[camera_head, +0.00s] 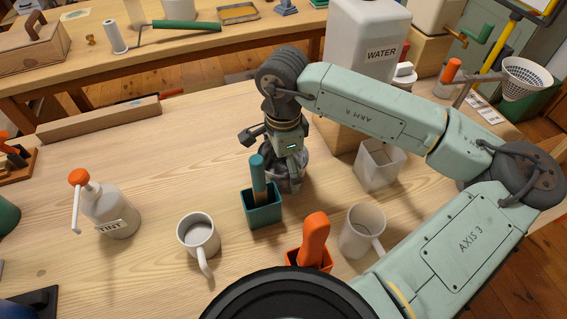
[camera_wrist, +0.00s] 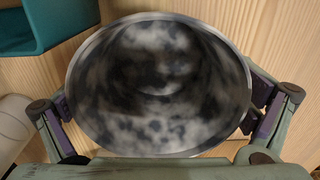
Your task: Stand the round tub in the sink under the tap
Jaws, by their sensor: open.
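The round tub (camera_wrist: 160,85) is a speckled grey, open-topped vessel filling the middle of the wrist view. In the head view the tub (camera_head: 293,178) stands on the bench, partly hidden under my gripper (camera_head: 285,165). My gripper's fingers (camera_wrist: 160,115) are spread open, one on each side of the tub; I cannot tell whether they touch it. A pale square open container (camera_head: 380,167) stands to the right, in front of the wooden stand below the white WATER tank (camera_head: 367,40); it may be the sink.
A teal pot (camera_head: 264,208) with a handled tool stands close in front-left of the tub. Two white mugs (camera_head: 198,238) (camera_head: 362,232), an orange holder (camera_head: 308,259) and a TINT bottle (camera_head: 110,212) stand nearer. The bench's left middle is clear.

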